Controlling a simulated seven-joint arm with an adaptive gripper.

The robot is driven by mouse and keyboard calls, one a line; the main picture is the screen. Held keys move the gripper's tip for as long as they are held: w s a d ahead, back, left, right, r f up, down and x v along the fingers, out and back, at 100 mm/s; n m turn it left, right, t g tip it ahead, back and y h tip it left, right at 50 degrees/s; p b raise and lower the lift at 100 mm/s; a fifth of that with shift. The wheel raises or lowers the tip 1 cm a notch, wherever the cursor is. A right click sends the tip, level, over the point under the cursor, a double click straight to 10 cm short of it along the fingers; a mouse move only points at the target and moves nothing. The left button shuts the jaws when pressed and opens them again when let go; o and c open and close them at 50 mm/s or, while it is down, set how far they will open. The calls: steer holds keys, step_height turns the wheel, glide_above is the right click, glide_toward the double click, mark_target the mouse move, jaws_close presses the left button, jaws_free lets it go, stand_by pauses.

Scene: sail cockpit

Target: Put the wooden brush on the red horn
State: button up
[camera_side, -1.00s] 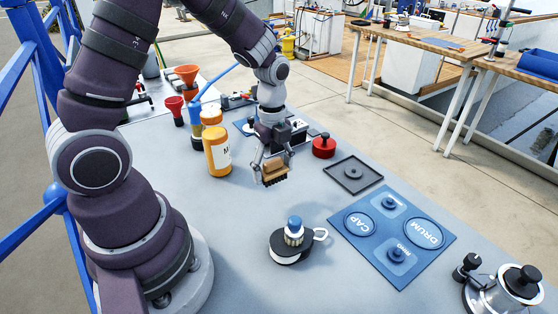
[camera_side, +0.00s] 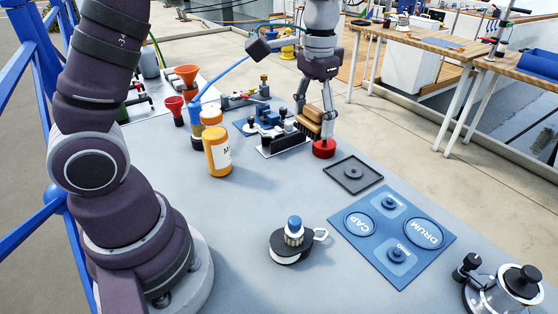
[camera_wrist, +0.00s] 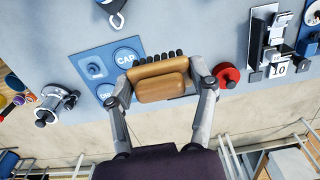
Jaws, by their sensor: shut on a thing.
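The wooden brush (camera_side: 311,114) is a brown block with dark bristles below. My gripper (camera_side: 314,117) is shut on it, one finger at each end, and holds it level above the table. The brush also shows in the wrist view (camera_wrist: 160,84) between the fingers of my gripper (camera_wrist: 163,82). A squat red round thing with a dark knob (camera_side: 324,150), which may be the red horn, stands on the table just below the brush in the side view. In the wrist view this red thing (camera_wrist: 227,75) is right of the right finger. A gap under the brush cannot be judged.
A dark square tray (camera_side: 353,174) and a blue marked mat (camera_side: 423,258) lie nearby. A black-based device (camera_side: 282,142) stands left of the brush.

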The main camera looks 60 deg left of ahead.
glide_toward(274, 202)
step_height(274, 202, down, 7)
steer(key=shift+f, duration=0.1)
steer(key=o, duration=1.2)
